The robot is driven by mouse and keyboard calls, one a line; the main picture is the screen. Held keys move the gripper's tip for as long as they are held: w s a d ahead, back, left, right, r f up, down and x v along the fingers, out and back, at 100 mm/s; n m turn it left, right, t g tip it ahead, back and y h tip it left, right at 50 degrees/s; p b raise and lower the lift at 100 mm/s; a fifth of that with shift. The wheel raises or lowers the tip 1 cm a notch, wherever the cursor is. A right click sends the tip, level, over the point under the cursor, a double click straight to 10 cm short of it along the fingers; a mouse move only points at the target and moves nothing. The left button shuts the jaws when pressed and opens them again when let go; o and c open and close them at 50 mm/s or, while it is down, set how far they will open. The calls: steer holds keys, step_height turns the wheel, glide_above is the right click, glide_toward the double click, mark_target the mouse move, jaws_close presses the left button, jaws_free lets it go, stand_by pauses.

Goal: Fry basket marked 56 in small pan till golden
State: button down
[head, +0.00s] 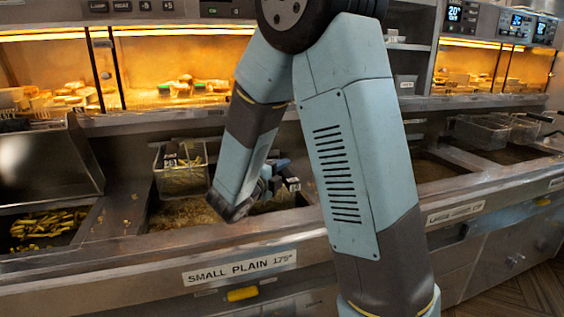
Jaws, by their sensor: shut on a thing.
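A wire fry basket (181,181) with pale pieces in it is at the left of the arm, over the small pan (262,208) labelled "SMALL PLAIN 175°". A dark tag shows on the basket, but its number is too small to read. The basket's lower part is at the level of the bubbling, golden-brown oil; I cannot tell how deep it sits. My gripper (285,181) is low over the same pan, to the right of the basket, partly hidden behind my arm. It is shut on the basket's handle, which is mostly hidden. The colour of the pieces is unclear.
A bin with loose chips (45,228) is at the far left beside a dark steel hood (40,160). Another pan, labelled "LARGE" (455,213), is to the right, with more baskets (482,131) further back. Lit heated shelves (180,75) with food line the back.

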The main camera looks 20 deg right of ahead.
steer(key=shift+f, duration=5.3)
steer(key=shift+r, duration=9.5)
steer(key=shift+s, duration=0.1)
